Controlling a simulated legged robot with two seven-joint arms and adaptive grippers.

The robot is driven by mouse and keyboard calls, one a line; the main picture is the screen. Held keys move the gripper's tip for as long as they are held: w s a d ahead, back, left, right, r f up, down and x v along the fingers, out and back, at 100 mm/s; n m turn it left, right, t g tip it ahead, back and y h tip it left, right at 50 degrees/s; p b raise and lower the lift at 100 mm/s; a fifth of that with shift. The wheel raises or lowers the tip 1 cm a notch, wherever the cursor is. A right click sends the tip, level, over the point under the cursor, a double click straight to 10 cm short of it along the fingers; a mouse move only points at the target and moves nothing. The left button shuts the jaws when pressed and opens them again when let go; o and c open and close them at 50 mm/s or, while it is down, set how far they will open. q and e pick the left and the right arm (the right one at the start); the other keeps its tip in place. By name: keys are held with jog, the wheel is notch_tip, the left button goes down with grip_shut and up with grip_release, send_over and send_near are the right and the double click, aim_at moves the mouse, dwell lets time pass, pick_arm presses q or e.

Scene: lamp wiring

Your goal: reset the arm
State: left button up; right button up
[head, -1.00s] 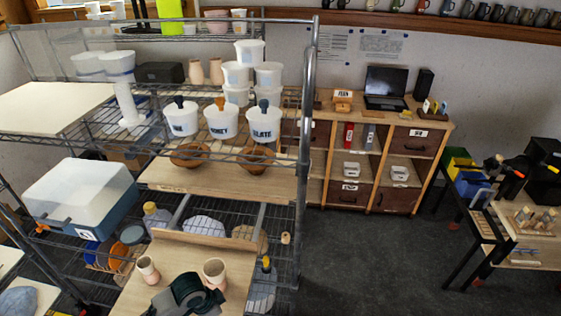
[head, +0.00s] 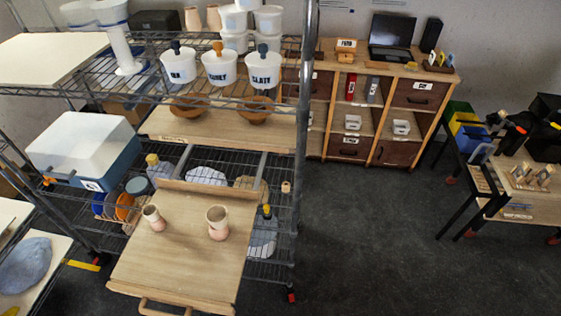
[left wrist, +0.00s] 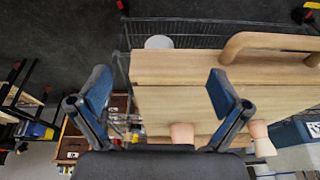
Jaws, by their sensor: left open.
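My left gripper (left wrist: 157,88) is open in the left wrist view, with its two blue-padded fingers spread apart and nothing between them. A wooden board with a handle (left wrist: 180,68) lies beyond the fingers. In the head view my arms and grippers are out of frame. The same board (head: 180,255) juts out from the wire rack there, with two small clay cups, a left one (head: 154,218) and a right one (head: 217,222), standing upright on it. My right gripper is not in view.
White labelled pots (head: 219,68) stand on the wire rack's shelf. A white and blue bin (head: 85,150) is at left. A wooden cabinet (head: 412,95) with a laptop (head: 391,38) stands at the back, and a small bench (head: 525,190) at right. The dark floor (head: 370,240) between is clear.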

pick_arm(q)
notch_tip(320, 180, down, 31)
jog(key=s+g+b, duration=0.1)
jog(key=s+b, duration=0.1)
jog(key=b, duration=0.2)
jog(key=s+a+f+g+b, duration=0.1)
jog(key=s+f+b, duration=0.3)
jog(key=s+f, duration=1.3)
jog(key=shift+s+a+f+m+g, duration=0.15)
jog(key=shift+a+f+m+g, duration=0.15)
jog(key=shift+a+f, duration=0.65)
